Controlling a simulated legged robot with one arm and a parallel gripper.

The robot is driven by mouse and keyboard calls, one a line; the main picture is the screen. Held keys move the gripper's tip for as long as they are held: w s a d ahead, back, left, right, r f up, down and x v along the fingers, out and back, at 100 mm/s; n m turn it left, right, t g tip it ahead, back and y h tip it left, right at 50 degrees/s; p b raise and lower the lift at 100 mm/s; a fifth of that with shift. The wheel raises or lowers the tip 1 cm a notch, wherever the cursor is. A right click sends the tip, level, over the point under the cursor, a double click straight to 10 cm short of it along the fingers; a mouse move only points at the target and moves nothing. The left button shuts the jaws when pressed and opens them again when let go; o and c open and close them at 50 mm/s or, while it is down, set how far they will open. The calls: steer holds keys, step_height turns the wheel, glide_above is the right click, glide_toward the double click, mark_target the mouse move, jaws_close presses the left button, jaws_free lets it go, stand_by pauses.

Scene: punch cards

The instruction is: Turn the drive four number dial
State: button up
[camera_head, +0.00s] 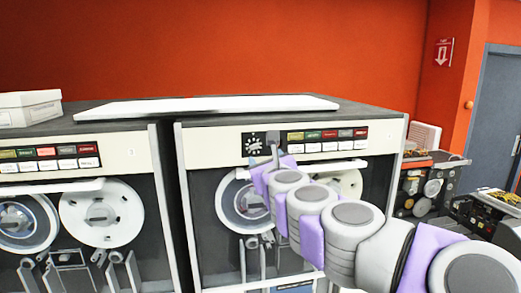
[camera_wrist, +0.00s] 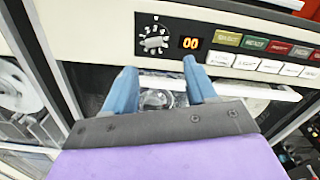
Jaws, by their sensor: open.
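A round number dial with a grey knob (camera_wrist: 155,42) and white marks around it sits on a black panel in the wrist view. It also shows at the left end of the right-hand cabinet's control strip in the head view (camera_head: 254,144). An orange display (camera_wrist: 190,43) reading 00 is just right of it. My gripper (camera_wrist: 158,72) is open, its two blue fingers apart and empty, with their tips just below the dial in the picture. In the head view my gripper (camera_head: 271,158) is in front of the panel, hiding the display. I cannot tell whether the fingers touch anything, and no drive number is readable.
Coloured and white buttons (camera_wrist: 256,46) run right of the display. Below are tape reels (camera_head: 245,205) behind the drive's front. A similar tape cabinet (camera_head: 75,180) stands at left. A white flat panel (camera_head: 210,105) and a white box (camera_head: 30,108) lie on top.

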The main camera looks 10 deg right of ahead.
mark_target(255, 148)
steer(key=w, duration=0.1)
steer(key=w+a, duration=0.1)
steer(key=w, duration=0.1)
steer(key=w+a, duration=0.1)
steer(key=w, duration=0.1)
steer(key=shift+a, duration=0.15)
steer(key=shift+w+d+p, duration=0.15)
steer(key=shift+w+d, duration=0.3)
steer(key=shift+w, duration=0.2)
steer(key=shift+w+d+p, duration=0.15)
steer(key=shift+w+d, duration=0.3)
steer(key=shift+w, duration=0.15)
steer(key=shift+w+d, duration=0.2)
steer(key=shift+w, duration=0.3)
steer(key=shift+a, duration=0.9)
steer(key=shift+c, duration=1.5)
steer(key=shift+d, duration=0.55)
steer(key=shift+c, duration=1.4)
steer(key=shift+a, duration=0.1)
jaws_close()
